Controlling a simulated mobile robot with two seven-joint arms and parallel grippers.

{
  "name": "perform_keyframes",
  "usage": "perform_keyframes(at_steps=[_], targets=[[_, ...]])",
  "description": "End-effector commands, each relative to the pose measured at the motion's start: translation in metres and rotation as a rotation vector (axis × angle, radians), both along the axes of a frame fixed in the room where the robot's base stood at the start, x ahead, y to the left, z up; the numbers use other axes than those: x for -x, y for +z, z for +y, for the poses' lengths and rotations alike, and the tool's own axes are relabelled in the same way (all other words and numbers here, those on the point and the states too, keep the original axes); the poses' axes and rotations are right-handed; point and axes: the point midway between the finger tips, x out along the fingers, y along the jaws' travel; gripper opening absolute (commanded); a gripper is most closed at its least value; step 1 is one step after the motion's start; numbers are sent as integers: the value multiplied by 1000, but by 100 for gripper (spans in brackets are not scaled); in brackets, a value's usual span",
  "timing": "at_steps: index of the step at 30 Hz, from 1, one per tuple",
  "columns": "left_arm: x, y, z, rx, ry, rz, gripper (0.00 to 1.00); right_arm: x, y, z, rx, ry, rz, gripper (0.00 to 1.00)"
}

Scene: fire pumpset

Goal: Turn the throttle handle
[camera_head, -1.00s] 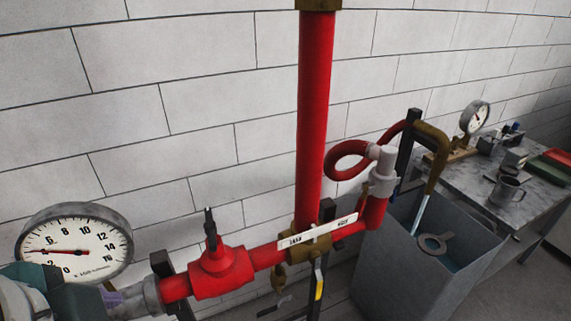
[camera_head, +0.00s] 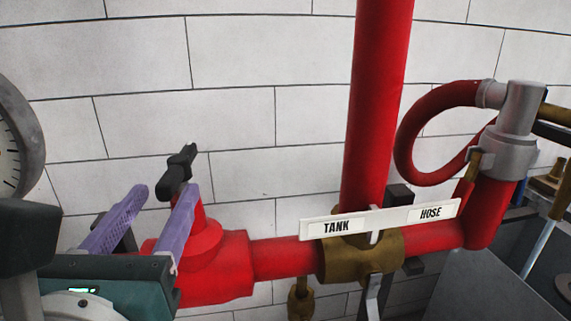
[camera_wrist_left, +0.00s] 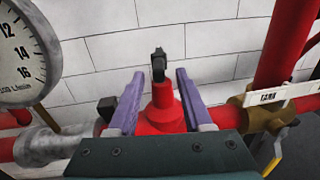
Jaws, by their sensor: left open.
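The throttle handle (camera_head: 177,172) is a small black lever on top of the red valve body (camera_head: 222,262) on the red pipe. In the left wrist view the handle (camera_wrist_left: 158,64) stands upright on the red stem (camera_wrist_left: 161,98). My left gripper (camera_head: 166,192) has purple fingers and is open. In the left wrist view its fingers (camera_wrist_left: 157,74) lie on either side of the stem and handle, with gaps on both sides. In the head view the right-hand finger partly covers the stem. My right gripper is not in view.
A round gauge (camera_wrist_left: 22,52) is close on the left. A vertical red pipe (camera_head: 375,105), a brass valve (camera_head: 350,262) and a TANK/HOSE label plate (camera_head: 380,218) stand to the right. A grey tank (camera_head: 475,290) is at the lower right. The white block wall is behind.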

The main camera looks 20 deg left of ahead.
Motion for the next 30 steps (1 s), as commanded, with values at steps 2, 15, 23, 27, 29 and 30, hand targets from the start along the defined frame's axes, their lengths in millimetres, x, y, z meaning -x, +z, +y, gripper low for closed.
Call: perform_keyframes(at_steps=[2, 15, 23, 27, 29, 30], targets=[[-11, 4, 5, -1, 2, -3, 50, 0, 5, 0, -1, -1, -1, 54], [-77, 2, 36, 5, 2, 0, 50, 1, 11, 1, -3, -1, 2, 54], [-83, 1, 39, 8, 3, 1, 50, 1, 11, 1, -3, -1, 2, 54], [-83, 1, 39, 8, 3, 1, 47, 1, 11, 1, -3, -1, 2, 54], [-83, 1, 39, 8, 3, 1, 40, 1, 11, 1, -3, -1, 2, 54], [-83, 1, 39, 8, 3, 1, 35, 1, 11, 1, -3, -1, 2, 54]])
